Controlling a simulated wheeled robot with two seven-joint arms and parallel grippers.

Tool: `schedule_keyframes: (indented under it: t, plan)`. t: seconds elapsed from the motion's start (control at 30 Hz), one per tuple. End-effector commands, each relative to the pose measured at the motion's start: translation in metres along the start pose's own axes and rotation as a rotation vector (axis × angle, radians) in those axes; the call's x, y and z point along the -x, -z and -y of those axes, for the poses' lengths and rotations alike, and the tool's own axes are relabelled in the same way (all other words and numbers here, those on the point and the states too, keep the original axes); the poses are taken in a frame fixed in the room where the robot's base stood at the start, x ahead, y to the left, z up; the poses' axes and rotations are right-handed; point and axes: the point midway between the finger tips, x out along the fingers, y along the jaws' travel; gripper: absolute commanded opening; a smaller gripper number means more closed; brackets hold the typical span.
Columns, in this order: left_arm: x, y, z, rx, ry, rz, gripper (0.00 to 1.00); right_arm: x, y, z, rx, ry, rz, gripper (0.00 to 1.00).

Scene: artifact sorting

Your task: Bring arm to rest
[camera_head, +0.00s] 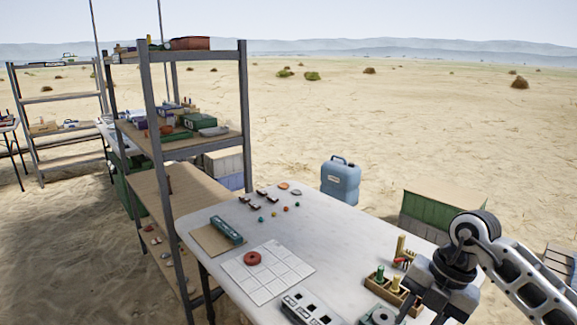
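My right arm (525,270) comes in from the right and bends down over the near right corner of the white table (330,228). Its dark wrist end is beside a wooden holder (387,289) with green and yellow upright pieces. I cannot make out its fingertips, or whether it holds anything. My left arm and gripper are not in view. A red ring (252,258) lies on a white gridded tile (268,276) on the table. A teal box (227,230) lies on a brown mat (209,241) at the left edge.
A white slotted block (308,308) is at the near edge. Several small dark pieces and coloured beads lie at the table's far side. A tall metal shelf (160,150) stands close at left. A blue jerrycan (340,180) and green crate (440,212) are beyond. The table's middle is clear.

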Motion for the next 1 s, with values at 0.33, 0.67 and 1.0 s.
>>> schedule_keyframes:
  t: [0.33,0.67,1.0]
  plan:
    - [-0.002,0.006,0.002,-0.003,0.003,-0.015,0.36,-0.05,0.129,-0.076,0.19,-0.614,-0.431,0.37]
    - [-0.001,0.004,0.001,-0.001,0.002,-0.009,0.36,-0.011,0.138,-0.088,-0.7,-1.614,-0.586,0.37]
    - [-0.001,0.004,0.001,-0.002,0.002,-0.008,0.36,-0.147,0.134,0.051,-1.81,-1.236,-0.296,0.37]
